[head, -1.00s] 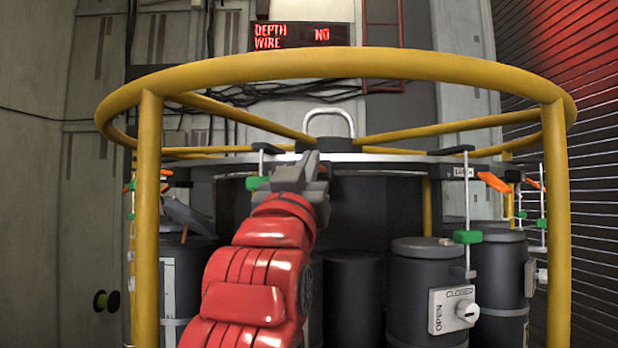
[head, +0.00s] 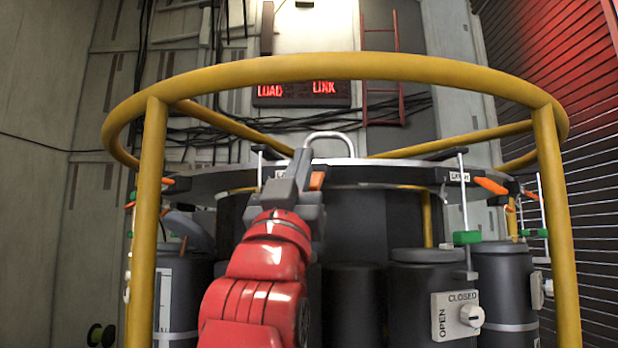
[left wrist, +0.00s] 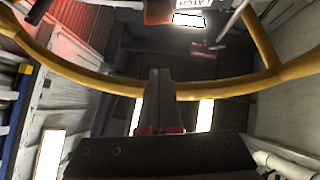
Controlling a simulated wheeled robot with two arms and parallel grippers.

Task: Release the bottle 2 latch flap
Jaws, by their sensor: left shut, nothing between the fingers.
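My left gripper (head: 303,160) is shut and empty, raised at the rim of the dark round plate (head: 400,172). An orange latch flap (head: 316,181) shows just right of its fingers; I cannot tell if they touch. In the left wrist view the shut fingers (left wrist: 161,75) point up toward an orange piece (left wrist: 158,12) beside a white latch label (left wrist: 189,19), with a visible gap in the picture. Another orange flap (head: 490,186) sticks out at the right of the plate. I cannot tell which flap belongs to bottle 2. My right gripper is not in view.
A yellow ring rail (head: 330,66) with upright posts (head: 150,220) surrounds the plate. Dark bottles (head: 428,275) stand below, one with an open/closed knob box (head: 457,315). A threaded rod with a green nut (head: 467,238) hangs at right.

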